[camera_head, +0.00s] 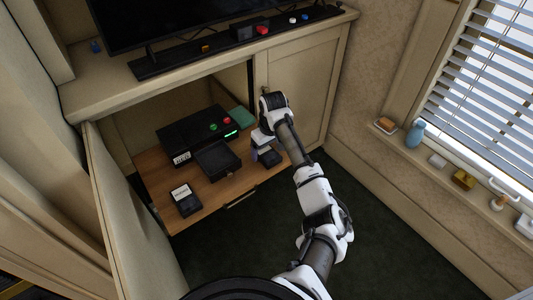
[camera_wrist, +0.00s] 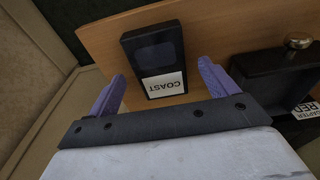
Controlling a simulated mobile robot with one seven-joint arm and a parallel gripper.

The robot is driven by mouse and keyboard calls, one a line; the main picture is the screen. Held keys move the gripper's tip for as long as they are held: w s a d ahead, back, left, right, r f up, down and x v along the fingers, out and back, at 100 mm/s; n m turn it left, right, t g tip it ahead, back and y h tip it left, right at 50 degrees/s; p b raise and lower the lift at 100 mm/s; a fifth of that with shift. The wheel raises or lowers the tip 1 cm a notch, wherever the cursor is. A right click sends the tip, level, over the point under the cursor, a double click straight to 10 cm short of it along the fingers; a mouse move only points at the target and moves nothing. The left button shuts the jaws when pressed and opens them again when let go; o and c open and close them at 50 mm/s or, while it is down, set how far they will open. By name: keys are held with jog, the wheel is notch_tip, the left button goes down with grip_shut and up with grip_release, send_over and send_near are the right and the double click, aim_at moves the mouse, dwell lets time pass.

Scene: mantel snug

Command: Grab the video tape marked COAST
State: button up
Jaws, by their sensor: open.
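The COAST tape (camera_wrist: 155,58) is a black cassette with a white label reading COAST, upside down in the wrist view. It lies flat on a wooden board (camera_wrist: 105,35). In the head view I take it to be the dark block (camera_head: 270,159) at the board's right side, its label hidden by my gripper. My gripper (camera_wrist: 161,75) is open and empty. Its two purple fingers appear on either side of the tape's label end in the wrist view. I cannot tell the height left between fingertips and tape. In the head view my gripper (camera_head: 261,146) is partly hidden by my wrist.
A second black tape (camera_head: 186,201) with a white label lies at the board's front left. A cabinet door (camera_head: 140,220) is open at left; a closed panel (camera_head: 305,85) stands behind my arm.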

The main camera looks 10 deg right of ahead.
jog(key=shift+w+f, duration=0.15)
jog(key=shift+f, duration=0.75)
jog(key=shift+c, duration=0.3)
jog(key=c, duration=1.1)
jog(key=shift+o, duration=0.2)
jog(key=shift+r, duration=0.15)
